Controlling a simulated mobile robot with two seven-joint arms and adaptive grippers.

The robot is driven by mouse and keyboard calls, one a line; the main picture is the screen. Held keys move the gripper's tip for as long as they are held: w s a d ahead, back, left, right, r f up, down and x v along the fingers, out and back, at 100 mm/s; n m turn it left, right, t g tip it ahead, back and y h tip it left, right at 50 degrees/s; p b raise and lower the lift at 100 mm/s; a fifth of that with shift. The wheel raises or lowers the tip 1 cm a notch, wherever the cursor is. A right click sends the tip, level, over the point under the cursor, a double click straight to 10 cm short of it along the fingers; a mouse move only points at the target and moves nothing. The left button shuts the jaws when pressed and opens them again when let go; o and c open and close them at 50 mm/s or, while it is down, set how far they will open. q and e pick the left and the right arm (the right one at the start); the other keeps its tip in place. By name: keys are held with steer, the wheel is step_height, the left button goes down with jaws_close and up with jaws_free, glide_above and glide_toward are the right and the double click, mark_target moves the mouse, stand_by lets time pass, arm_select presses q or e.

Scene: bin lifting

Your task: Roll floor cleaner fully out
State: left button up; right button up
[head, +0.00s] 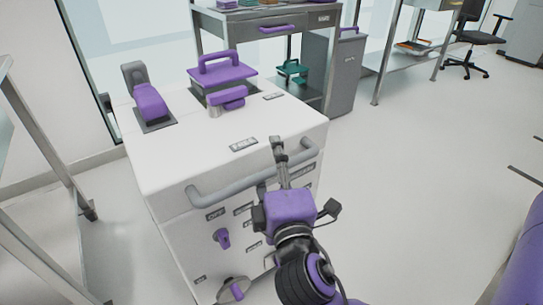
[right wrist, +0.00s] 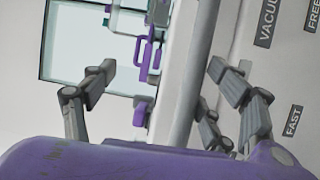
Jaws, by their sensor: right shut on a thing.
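The floor cleaner (head: 180,165) is a white box-shaped machine left of centre in the head view, with a grey bar handle (head: 225,190) across its front and labels, a purple knob (head: 222,238) and another purple control below. My right gripper (head: 280,155) is at the right part of this handle. In the right wrist view the grey bar (right wrist: 185,85) runs between my right gripper's fingers (right wrist: 165,85), which are shut on it. The exact contact is hard to see. My left gripper is not in view.
A metal rack (head: 35,235) stands close on the left. A grey table (head: 250,18) with a purple-handled drawer and a grey bin (head: 342,75) are behind the cleaner. A chair (head: 475,45) is far right. The floor (head: 420,160) to the right is wide and clear.

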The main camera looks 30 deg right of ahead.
steer(key=shift+s+a+r+t, duration=0.15)
steer(key=shift+s+a+r, duration=0.15)
steer(key=shift+s+r, duration=0.25)
steer(key=shift+s+a+r+t, duration=0.15)
steer(key=shift+s+a+r, duration=0.15)
steer(key=shift+s, duration=0.4)
steer(key=shift+c, duration=0.3)
steer(key=shift+s+a+r+b, duration=0.1)
steer(key=shift+s+a+b, duration=0.05)
steer(key=shift+s, duration=0.35)
steer(key=shift+s+a+r+b, duration=0.1)
steer(key=shift+s+b, duration=0.05)
steer(key=shift+s, duration=0.35)
steer(key=c, duration=0.5)
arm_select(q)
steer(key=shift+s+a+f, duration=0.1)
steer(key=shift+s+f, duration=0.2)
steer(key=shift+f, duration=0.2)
arm_select(e)
steer(key=shift+o, duration=0.2)
steer(key=shift+s+a+f, duration=0.3)
steer(key=shift+s+f, duration=0.25)
steer(key=shift+s, duration=0.25)
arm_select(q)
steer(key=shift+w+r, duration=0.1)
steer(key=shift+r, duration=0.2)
arm_select(e)
steer(key=shift+f, duration=0.15)
